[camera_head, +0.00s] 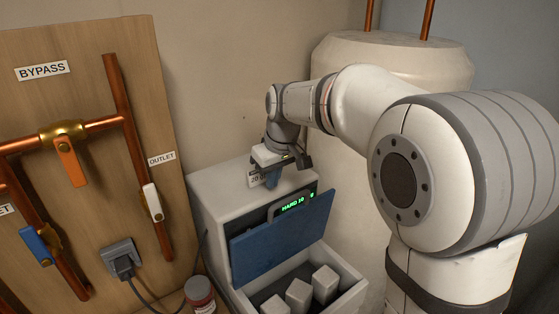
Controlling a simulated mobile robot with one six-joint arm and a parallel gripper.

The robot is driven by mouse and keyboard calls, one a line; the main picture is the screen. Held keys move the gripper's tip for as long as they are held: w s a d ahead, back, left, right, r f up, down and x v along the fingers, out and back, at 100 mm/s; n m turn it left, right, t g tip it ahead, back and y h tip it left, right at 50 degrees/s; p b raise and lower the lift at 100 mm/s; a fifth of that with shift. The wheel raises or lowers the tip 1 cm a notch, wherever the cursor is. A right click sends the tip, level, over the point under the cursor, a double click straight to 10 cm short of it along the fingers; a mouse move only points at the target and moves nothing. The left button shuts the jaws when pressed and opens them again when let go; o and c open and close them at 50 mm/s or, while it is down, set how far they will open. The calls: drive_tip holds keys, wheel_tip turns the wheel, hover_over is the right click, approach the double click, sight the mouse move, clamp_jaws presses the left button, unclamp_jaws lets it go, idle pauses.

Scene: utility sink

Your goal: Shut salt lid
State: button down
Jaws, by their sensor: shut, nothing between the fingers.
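The salt lid (283,243) is a blue panel, raised open at the front of a pale grey cabinet (215,205). Below and in front of it is the open salt compartment (348,282), with white salt blocks (299,294) standing inside. My gripper (272,180) points down over the cabinet's top, behind the raised lid. Its fingers are shut and empty, and appear apart from the lid. I cannot tell whether the fingertips touch the cabinet top.
A green-lit display (296,204) shows just above the lid. A small jar (200,294) stands left of the cabinet. A wooden board (85,120) carries copper pipes and valves at left. A large cream tank (390,62) stands behind my arm.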

drive_tip(key=shift+x, duration=1)
drive_tip(key=s, duration=0.1)
drive_tip(key=s+d, duration=0.1)
drive_tip(key=s+d+p, duration=0.1)
drive_tip(key=shift+s+d+r, duration=0.1)
drive_tip(key=shift+d+r, duration=0.05)
drive_tip(key=shift+r, duration=0.15)
drive_tip(key=shift+s, duration=0.1)
